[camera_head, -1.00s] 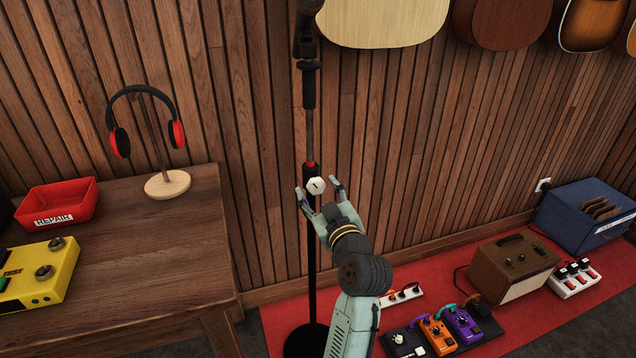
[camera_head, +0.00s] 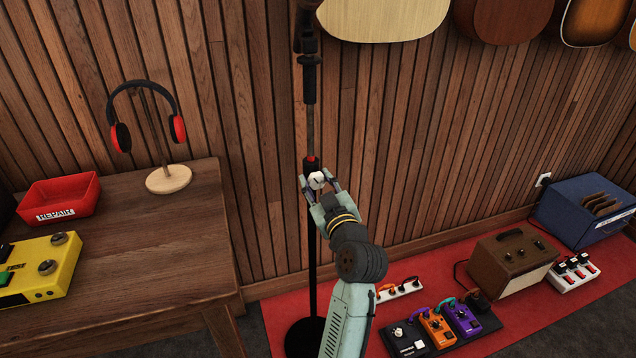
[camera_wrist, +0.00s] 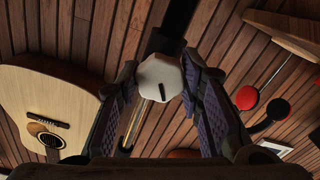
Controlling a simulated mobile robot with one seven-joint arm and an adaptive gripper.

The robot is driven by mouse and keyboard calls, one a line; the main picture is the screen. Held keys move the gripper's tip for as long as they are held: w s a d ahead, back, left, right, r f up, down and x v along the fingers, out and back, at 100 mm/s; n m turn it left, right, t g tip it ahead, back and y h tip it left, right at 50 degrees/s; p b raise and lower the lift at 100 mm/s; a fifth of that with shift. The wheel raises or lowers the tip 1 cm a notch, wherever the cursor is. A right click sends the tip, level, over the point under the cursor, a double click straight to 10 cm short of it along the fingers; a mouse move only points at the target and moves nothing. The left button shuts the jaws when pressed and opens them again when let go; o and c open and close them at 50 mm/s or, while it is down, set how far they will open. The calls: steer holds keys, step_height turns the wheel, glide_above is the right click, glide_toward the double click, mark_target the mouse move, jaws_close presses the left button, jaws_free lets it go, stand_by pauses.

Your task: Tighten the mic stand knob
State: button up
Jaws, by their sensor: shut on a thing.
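The mic stand (camera_head: 311,240) is a thin black upright pole with a round black base (camera_head: 304,338) and a red band at its collar. Its knob (camera_head: 317,180) is white and faceted, with a dark line on its face, and sits at the collar. My gripper (camera_head: 318,182) has its two fingers on either side of the knob, shut on it. In the wrist view the knob (camera_wrist: 159,77) sits between the fingertips, its dark line nearly upright and slightly tilted. The pole runs behind it, partly hidden.
A wooden table (camera_head: 190,235) stands left with a red repair tray (camera_head: 60,197), yellow pedal (camera_head: 40,268) and headphones (camera_head: 147,115) on a stand. Guitars (camera_head: 385,18) hang above right. Pedals (camera_head: 437,328) and a brown amp (camera_head: 510,265) sit on the red mat.

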steer(key=c, duration=0.3)
steer(key=shift+m, duration=0.3)
steer(key=shift+m+p, duration=0.35)
steer(key=shift+m, duration=2.15)
steer(key=o, duration=1.2)
steer(key=shift+c, duration=0.2)
